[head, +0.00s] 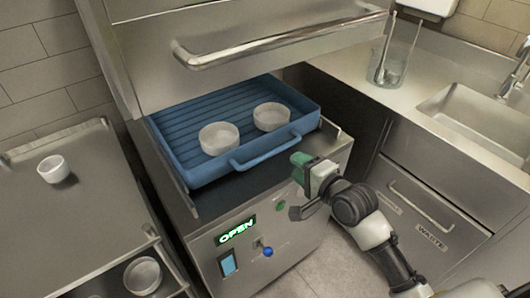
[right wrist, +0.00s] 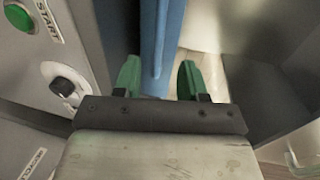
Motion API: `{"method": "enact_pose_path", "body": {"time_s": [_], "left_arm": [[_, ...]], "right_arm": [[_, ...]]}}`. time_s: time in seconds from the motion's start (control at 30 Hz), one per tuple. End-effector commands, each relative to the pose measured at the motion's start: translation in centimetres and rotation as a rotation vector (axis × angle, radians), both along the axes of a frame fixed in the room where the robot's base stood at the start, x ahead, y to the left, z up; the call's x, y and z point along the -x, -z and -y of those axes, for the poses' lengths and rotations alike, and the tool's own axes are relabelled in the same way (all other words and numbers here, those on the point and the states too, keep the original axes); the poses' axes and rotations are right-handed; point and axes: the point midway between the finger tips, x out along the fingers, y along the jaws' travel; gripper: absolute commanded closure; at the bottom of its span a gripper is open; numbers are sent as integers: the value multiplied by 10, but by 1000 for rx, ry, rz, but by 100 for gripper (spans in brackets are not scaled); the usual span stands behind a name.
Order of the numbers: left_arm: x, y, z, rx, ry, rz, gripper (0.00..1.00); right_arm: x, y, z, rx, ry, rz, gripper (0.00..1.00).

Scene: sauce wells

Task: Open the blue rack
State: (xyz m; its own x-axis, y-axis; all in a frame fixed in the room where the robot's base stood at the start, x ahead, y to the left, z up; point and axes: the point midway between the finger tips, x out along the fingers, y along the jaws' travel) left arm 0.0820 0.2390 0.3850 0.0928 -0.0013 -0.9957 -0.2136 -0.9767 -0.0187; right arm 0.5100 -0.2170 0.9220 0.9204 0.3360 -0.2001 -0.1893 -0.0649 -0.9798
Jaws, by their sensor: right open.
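The blue rack (head: 185,118) sits in the open steel machine under its raised hood and holds two white bowls, one at left (head: 219,138) and one at right (head: 271,116). A blue handle (head: 262,157) runs along its front edge. My right gripper (head: 302,160) is open with green fingertips, just in front of the rack's right front corner, near the handle's right end. In the right wrist view, a blue strip of the rack (right wrist: 163,35) shows between and beyond the fingers (right wrist: 158,80); I cannot tell whether they touch it. My left gripper is not in view.
The hood's bar handle (head: 265,47) hangs above the rack. The machine's front has a lit OPEN display (head: 235,230) and a blue-tipped lever (head: 267,251). A steel cart (head: 85,225) with white cups stands at left. A sink counter (head: 350,85) is at right.

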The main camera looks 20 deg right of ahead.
Motion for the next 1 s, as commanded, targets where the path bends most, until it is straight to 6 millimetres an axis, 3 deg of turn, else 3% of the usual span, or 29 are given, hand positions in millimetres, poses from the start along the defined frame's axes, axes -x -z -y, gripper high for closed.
{"method": "enact_pose_path", "body": {"time_s": [0.2, 0.5, 0.7, 0.97, 1.0], "left_arm": [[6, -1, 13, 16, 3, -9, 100], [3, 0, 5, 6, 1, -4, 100], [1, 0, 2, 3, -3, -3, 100], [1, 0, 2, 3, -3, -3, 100], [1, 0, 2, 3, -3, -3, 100]], "right_arm": [[-35, 7, -12, 1, 2, 0, 58], [-81, 18, -29, 4, 0, -1, 58], [-93, 21, -33, 4, 0, 0, 58], [-94, 22, -34, 5, 0, 0, 58], [-94, 22, -34, 5, 0, 0, 63]]}}
